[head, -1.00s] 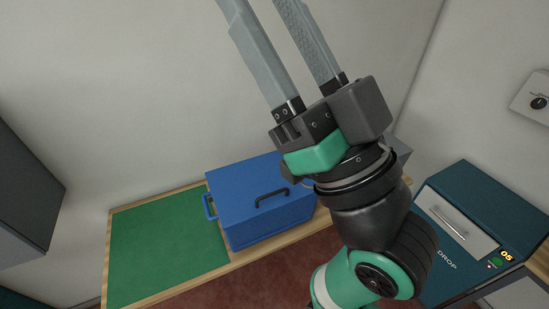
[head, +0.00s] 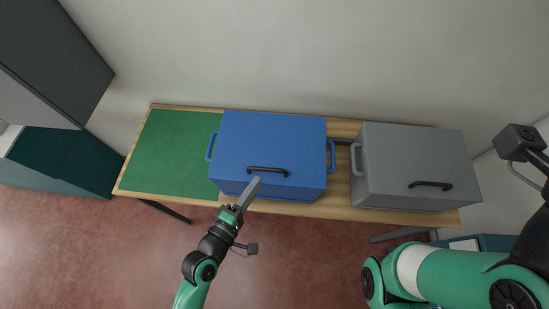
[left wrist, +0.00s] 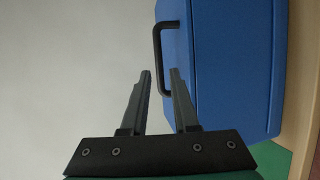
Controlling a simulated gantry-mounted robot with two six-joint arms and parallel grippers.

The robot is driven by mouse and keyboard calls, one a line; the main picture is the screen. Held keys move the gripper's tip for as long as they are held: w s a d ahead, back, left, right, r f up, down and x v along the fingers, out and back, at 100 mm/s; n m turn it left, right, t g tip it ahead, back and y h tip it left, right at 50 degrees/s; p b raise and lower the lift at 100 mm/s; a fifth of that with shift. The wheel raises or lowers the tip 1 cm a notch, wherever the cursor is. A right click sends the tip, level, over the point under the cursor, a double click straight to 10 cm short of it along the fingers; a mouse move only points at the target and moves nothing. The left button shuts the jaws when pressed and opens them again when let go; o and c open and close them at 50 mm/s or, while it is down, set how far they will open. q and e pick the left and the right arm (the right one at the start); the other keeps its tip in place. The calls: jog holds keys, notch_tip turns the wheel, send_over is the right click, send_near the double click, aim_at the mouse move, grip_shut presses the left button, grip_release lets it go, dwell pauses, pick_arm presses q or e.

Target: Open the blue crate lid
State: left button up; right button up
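The blue crate (head: 270,140) stands on the table with its lid shut. A black handle (head: 267,171) is on the lid's front part. My left gripper (head: 250,188) is just in front of the crate, close to the handle, with its fingers pointing up toward it. In the left wrist view the fingers (left wrist: 160,72) are apart, and the black handle (left wrist: 158,58) shows beside and between the fingertips at the edge of the blue crate (left wrist: 230,70). I cannot tell whether they touch. My right arm shows at the right, but its fingertips are not visible.
A grey crate (head: 415,155) with a black handle stands to the right of the blue one. A green mat (head: 175,150) covers the table's left part and is clear. Dark cabinets (head: 60,60) hang at the upper left. Red floor (head: 120,240) lies open in front.

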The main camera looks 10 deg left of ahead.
aim_at(272, 166)
pick_arm(q)
jog(key=b+x, duration=0.1)
jog(key=x, duration=0.9)
jog(key=shift+w+r+b, duration=0.1)
jog(key=shift+w+b, duration=0.05)
jog(key=shift+b, duration=0.2)
jog(key=shift+c, duration=0.2)
grip_shut()
dwell(0.5)
